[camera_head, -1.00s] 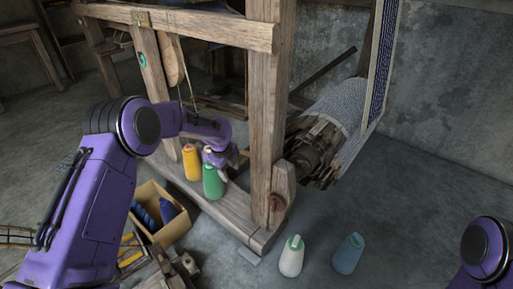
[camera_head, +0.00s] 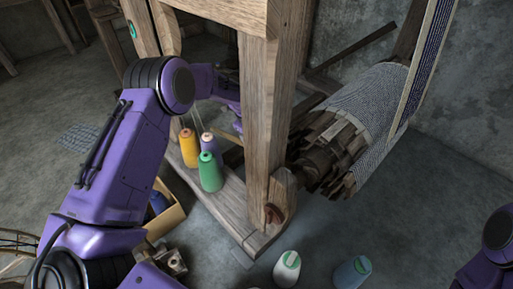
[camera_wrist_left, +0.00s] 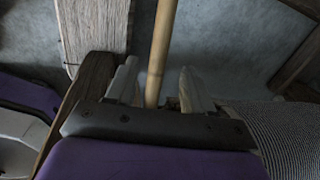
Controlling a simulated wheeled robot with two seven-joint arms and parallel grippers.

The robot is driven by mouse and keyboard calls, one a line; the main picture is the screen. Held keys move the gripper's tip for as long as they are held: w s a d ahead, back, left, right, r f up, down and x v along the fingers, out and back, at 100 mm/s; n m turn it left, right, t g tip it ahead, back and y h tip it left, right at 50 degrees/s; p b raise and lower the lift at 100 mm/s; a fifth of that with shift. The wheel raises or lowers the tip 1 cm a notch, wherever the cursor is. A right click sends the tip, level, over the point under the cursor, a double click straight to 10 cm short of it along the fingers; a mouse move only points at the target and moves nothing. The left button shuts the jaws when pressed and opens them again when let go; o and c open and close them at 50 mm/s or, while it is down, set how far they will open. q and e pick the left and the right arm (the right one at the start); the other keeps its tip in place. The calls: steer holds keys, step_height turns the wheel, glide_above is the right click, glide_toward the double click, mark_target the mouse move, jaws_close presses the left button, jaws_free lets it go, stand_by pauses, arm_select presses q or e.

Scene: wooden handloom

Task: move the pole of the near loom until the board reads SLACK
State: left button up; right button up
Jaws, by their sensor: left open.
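In the left wrist view a straight tan pole (camera_wrist_left: 163,42) runs down between the two fingers of my left gripper (camera_wrist_left: 157,82). The fingers stand apart on either side of it, with gaps showing, so the gripper is open around the pole. In the head view my left arm reaches behind the front post of the near loom (camera_head: 264,120), and its gripper is hidden there. The loom's cloth roll (camera_head: 365,110) lies right of the post. No board or reading is in view. My right gripper is out of view; only part of that arm shows at the right edge.
Orange (camera_head: 189,148), green (camera_head: 210,172) and pale purple (camera_head: 207,141) thread cones stand on the loom's base beam, close below my left arm. White (camera_head: 287,268) and blue (camera_head: 352,272) cones stand on the floor. A cardboard box (camera_head: 170,218) sits at lower left.

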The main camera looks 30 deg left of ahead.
arm_select(q)
steer(key=f+b, duration=0.1)
steer(key=f, duration=0.1)
steer(key=w+f, duration=0.1)
steer(key=f, duration=0.2)
steer(key=f+b, duration=0.1)
steer(key=f, duration=0.1)
steer(key=shift+w+d+f+b, duration=0.2)
steer(key=shift+f+b, duration=0.1)
steer(key=shift+f, duration=0.05)
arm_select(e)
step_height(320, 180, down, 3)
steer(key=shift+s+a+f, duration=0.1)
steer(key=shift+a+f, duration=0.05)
